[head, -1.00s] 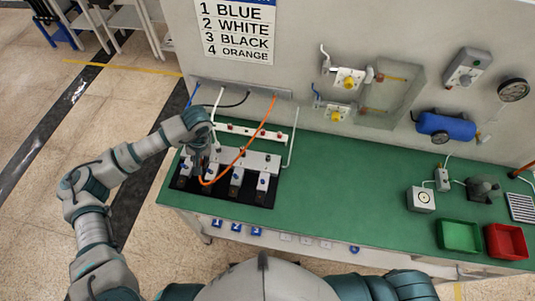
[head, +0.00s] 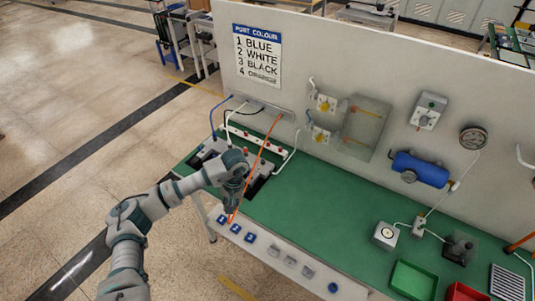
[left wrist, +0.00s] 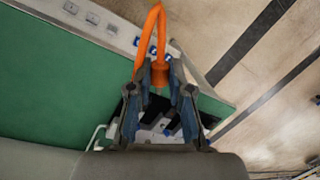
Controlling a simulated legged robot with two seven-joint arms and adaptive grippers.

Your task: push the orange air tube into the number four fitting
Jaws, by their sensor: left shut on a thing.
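My left gripper (head: 231,207) is shut on the orange air tube (head: 263,150), near the front edge of the green bench. The tube rises from there to the back panel. In the left wrist view the orange tube (left wrist: 157,25) loops up from between the two fingers (left wrist: 158,78), with a thicker orange end at the grip. The tube end is not visibly in any fitting. My right gripper is out of view.
The port colour sign (head: 257,57) lists 4 as orange. Blue (head: 212,121) and white tubes hang from the panel behind the fittings.

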